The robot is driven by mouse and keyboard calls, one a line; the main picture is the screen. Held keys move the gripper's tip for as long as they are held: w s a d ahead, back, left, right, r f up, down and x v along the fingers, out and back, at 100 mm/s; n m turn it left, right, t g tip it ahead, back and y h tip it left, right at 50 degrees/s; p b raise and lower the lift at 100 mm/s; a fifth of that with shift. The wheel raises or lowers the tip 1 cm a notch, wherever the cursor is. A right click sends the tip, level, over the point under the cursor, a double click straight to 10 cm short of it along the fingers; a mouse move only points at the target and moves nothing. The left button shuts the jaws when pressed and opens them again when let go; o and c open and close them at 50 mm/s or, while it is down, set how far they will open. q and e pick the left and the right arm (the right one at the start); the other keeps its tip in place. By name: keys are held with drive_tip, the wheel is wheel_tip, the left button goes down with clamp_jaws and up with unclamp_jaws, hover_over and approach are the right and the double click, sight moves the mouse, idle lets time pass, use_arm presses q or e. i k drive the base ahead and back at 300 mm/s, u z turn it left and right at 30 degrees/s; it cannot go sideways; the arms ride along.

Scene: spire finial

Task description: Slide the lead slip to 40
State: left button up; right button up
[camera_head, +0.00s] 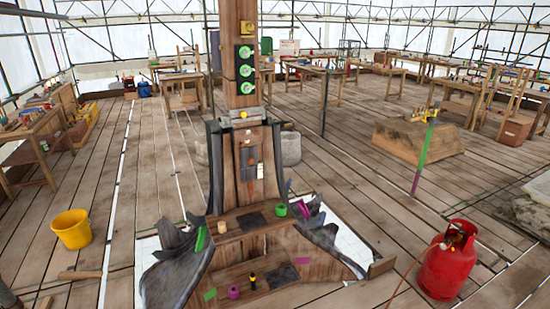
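A timber spire post (238,60) rises from a stepped wooden base in the middle of the view. Dark grey, lead-like sheets (170,270) are peeled and curled around the base. Smaller flat dark patches lie on the upper step (251,220) and lower step (281,277), and another dark patch (248,157) is on the upright board. I cannot tell which piece is the lead slip, and no scale or mark reading 40 is legible. Neither of my grippers shows in this view.
Green (281,210) and purple (233,292) rolls and a yellow-black tool (252,281) sit on the steps. A yellow bucket (72,229) stands left, a red gas cylinder (446,265) right. A mallet (80,275) lies on the planks.

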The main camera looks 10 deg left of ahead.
sight(249, 156)
drive_tip(key=u, duration=0.1)
drive_tip(key=i, duration=0.8)
drive_tip(key=u, duration=0.9)
drive_tip(key=i, duration=0.75)
drive_tip(key=u, duration=0.7)
